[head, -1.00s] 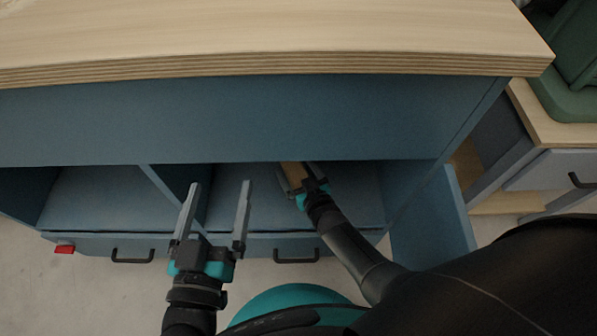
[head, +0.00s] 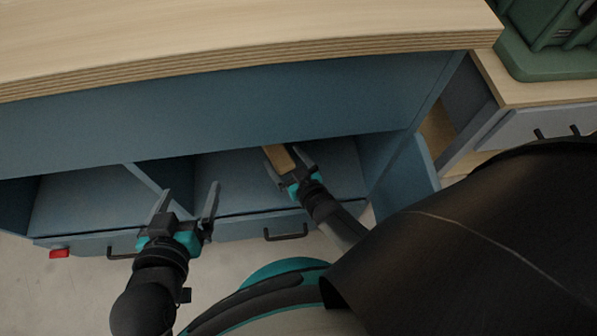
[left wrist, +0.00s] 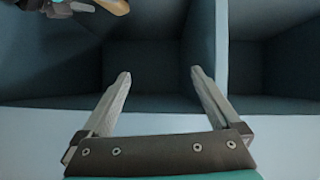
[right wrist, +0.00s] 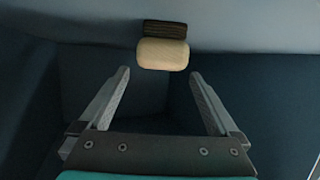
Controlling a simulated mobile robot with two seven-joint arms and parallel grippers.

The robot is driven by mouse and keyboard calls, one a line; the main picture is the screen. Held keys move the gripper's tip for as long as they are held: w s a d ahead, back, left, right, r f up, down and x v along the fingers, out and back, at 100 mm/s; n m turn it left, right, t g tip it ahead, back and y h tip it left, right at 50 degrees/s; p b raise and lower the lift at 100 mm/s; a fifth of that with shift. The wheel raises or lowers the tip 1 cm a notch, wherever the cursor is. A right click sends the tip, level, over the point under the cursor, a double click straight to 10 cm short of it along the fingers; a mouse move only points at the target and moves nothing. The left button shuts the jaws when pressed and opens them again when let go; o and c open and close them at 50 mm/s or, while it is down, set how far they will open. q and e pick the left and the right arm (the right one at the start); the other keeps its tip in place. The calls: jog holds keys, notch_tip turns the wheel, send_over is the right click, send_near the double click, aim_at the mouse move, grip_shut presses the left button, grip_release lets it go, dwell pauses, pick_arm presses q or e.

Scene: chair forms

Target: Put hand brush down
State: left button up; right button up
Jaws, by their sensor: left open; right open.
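The hand brush (head: 279,157) lies inside the right compartment of the blue cabinet, its pale wooden part showing. In the right wrist view the brush (right wrist: 163,54) has a dark brown strip along its far side and sits just beyond the fingertips, apart from them. My right gripper (head: 284,163) is open at the brush, inside the compartment. The brush also shows at the top edge of the left wrist view (left wrist: 116,5), partly cut off beside my right gripper. My left gripper (head: 187,198) is open and empty in front of the divider.
The wooden top (head: 200,45) of the cabinet overhangs the open compartments. A divider (head: 150,187) separates left and right compartments. Drawer handles (head: 286,232) stick out below. A blue panel (head: 408,176) stands at the right. A red block (head: 60,253) is at the lower left.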

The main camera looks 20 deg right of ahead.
jog(key=shift+p+v, duration=0.45)
jog(key=shift+v, duration=0.45)
jog(key=shift+p+v, duration=0.45)
jog(key=shift+v, duration=0.3)
jog(key=shift+p+v, duration=0.4)
jog(key=shift+v, duration=0.45)
pick_arm(q)
jog(key=s+a+g+y+p, duration=0.1)
jog(key=s+a+g+y, duration=0.2)
jog(key=s+a+g, duration=0.2)
jog(key=shift+s+a+n+g, duration=0.3)
jog(key=shift+a+g, duration=0.3)
jog(key=shift+a, duration=0.65)
pick_arm(e)
jog(key=shift+v, duration=1.2)
pick_arm(q)
jog(key=shift+f, duration=0.15)
